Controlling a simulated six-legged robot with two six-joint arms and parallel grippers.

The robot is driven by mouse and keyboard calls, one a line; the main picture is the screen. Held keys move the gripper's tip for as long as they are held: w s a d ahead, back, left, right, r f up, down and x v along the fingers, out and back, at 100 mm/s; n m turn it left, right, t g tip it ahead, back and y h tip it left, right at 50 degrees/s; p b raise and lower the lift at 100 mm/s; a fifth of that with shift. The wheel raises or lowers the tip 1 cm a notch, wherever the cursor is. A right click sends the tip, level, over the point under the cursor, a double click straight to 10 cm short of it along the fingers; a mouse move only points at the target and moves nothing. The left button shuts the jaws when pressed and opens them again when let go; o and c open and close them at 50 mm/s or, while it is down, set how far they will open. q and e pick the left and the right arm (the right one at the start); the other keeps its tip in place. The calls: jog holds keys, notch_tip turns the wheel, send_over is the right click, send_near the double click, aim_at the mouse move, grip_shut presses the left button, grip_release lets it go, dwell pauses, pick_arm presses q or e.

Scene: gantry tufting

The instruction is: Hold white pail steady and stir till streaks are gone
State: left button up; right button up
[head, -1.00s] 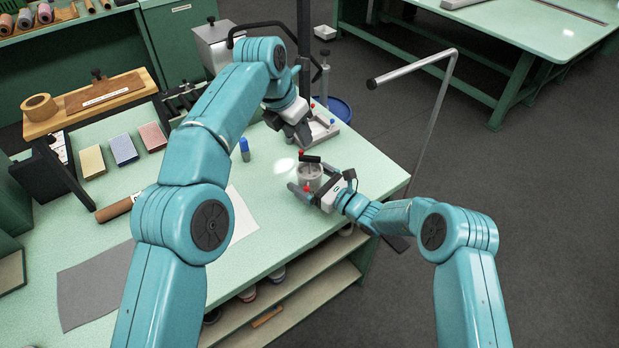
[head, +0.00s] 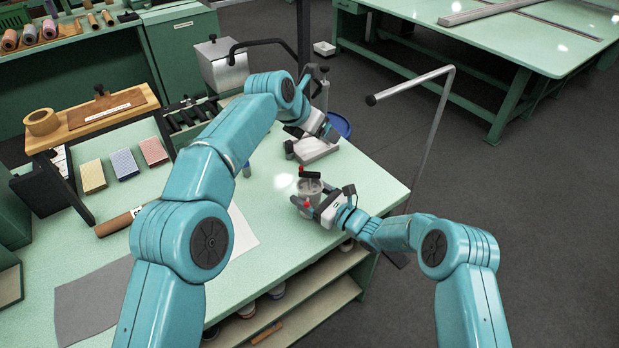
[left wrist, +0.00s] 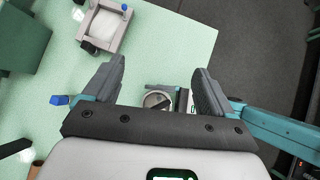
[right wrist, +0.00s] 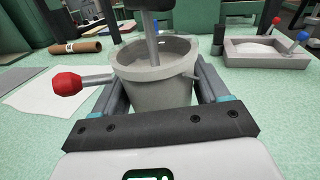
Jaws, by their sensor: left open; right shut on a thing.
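The white pail (right wrist: 155,90) looks pale grey and stands upright at the table's right side; it also shows in the head view (head: 310,188). My right gripper (head: 318,206) is shut around the pail, one finger on each side. A stirrer with a metal rod (right wrist: 153,42) and a black top (head: 310,174) stands in the pail. A rod with a red knob (right wrist: 67,83) juts from the pail's side. My left gripper (left wrist: 150,78) is open and empty, above and behind the pail. Whether the contents have streaks cannot be told.
A grey tray (left wrist: 92,42) with knobbed handles lies behind the pail, partly under my left arm in the head view. A blue-capped bottle (left wrist: 58,100) stands left of the pail. A bent metal rail (head: 436,110) rises beyond the table's right edge.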

pick_arm(q)
jog(key=w+d+f+n+t+h, duration=0.2)
jog(key=d+t, duration=0.1)
jog(key=d, duration=0.1)
jog(key=n+t+y, duration=0.4)
jog(key=n+y, duration=0.1)
send_near(309, 175)
jog(key=w, duration=0.2)
jog(key=w+d, duration=0.1)
jog(key=w, duration=0.1)
jog(key=shift+w+d+r, duration=0.15)
jog(key=shift+w+r, duration=0.1)
jog(key=shift+w, duration=0.1)
jog(key=s+a, duration=0.1)
jog(key=s, duration=0.4)
jog(key=shift+y, duration=0.3)
jog(key=x, duration=1.1)
jog(key=shift+s+d+f, duration=0.1)
jog(key=shift+f, duration=0.15)
jog(key=c, duration=1)
